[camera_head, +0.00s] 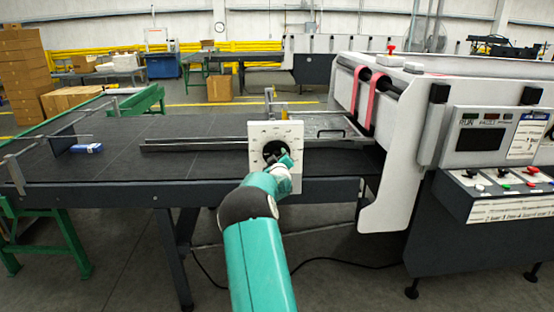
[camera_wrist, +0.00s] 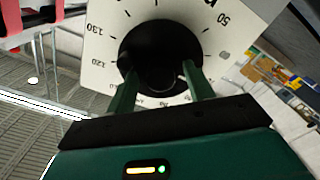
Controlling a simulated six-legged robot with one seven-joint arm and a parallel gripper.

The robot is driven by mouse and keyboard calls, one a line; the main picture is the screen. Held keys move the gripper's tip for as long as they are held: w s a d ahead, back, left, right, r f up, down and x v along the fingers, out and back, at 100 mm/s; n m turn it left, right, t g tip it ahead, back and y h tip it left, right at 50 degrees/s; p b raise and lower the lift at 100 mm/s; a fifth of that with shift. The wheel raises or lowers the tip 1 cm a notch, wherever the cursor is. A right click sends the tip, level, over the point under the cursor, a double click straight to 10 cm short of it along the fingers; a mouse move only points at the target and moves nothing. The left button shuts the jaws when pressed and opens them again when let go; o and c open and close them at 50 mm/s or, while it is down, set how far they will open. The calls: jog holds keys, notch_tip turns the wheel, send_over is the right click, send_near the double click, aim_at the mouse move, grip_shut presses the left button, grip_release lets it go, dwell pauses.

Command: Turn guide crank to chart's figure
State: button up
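The guide crank's dial is a white square plate (camera_head: 262,130) at the front edge of the feed table. In the wrist view the dial plate (camera_wrist: 105,45) fills the top, tilted, with readable marks 50, 120 and 130. Its black round crank hub (camera_wrist: 160,42) is in the middle, with a dark knob-like part in shadow. My gripper (camera_wrist: 160,68) is open, its two green fingers on either side of this dark part; contact is unclear. In the head view my gripper (camera_head: 284,160) is at the dial's dark centre, partly hiding it. A small printed sheet (camera_head: 526,137) is on the machine's panel, its text too small to read.
The dark feed table (camera_head: 120,165) stretches left, with a blue-and-white packet (camera_head: 87,148) on it. The machine (camera_head: 400,140) with red belts stands right. Its control panel (camera_head: 480,130) has buttons and a text strip (camera_head: 510,208). A cable lies on the floor under the table.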

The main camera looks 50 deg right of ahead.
jog(key=v, duration=1.4)
dwell(0.4)
